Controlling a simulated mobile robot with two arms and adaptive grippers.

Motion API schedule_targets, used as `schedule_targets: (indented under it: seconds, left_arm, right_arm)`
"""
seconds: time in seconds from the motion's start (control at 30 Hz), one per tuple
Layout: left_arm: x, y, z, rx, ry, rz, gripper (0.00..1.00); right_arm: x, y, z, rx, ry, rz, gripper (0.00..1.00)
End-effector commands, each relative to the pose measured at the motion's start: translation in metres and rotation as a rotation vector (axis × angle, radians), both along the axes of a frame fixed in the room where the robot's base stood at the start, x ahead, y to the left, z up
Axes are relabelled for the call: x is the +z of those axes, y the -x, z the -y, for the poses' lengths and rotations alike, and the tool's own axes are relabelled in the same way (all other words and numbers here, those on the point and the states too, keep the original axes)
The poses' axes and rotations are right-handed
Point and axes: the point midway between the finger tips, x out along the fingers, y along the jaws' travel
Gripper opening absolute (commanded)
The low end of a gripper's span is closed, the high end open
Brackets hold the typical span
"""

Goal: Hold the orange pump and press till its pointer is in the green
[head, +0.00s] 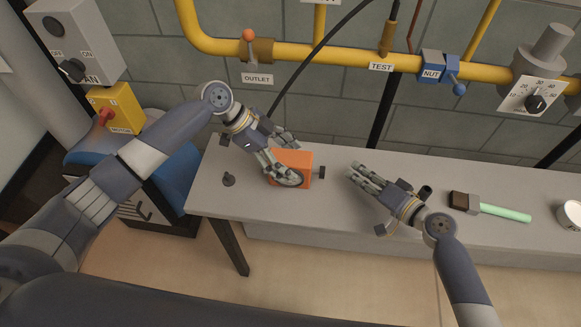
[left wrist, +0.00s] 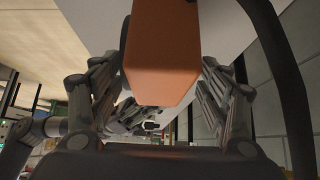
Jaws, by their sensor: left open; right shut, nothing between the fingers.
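The orange pump (head: 296,160) is a box on the grey bench, with a round dial (head: 290,178) on its near side and a dark knob at its right. My left gripper (head: 282,156) is open, its fingers on either side of the pump's left part. One finger covers part of the dial, so its pointer and any green band cannot be read. In the left wrist view the pump (left wrist: 165,50) fills the space between the open fingers. My right gripper (head: 355,173) is shut and empty, above the bench to the right of the pump, apart from it.
A brush-like tool with a green handle (head: 505,213) and a white cup (head: 571,214) lie at the bench's right. A yellow pipe (head: 345,58) and black hose run behind. The bench (head: 300,217) is clear in front.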

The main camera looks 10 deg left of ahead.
Motion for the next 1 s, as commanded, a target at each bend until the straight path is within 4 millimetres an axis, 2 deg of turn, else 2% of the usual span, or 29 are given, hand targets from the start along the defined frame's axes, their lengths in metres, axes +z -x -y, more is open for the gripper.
schedule_targets:
  seconds: [0.5, 0.7, 1.0]
  left_arm:
    - [0.075, -0.001, -0.064, 0.003, -0.001, 0.003, 0.70]
    - [0.086, 0.000, -0.073, 0.001, -0.001, 0.000, 0.70]
    - [0.086, 0.000, -0.073, 0.001, -0.001, 0.001, 0.70]
  right_arm:
    - [0.000, 0.000, 0.000, 0.000, 0.000, 0.000, 0.00]
    - [0.000, 0.000, 0.000, 0.000, 0.000, 0.000, 0.00]
    - [0.000, 0.000, 0.000, 0.000, 0.000, 0.000, 0.00]
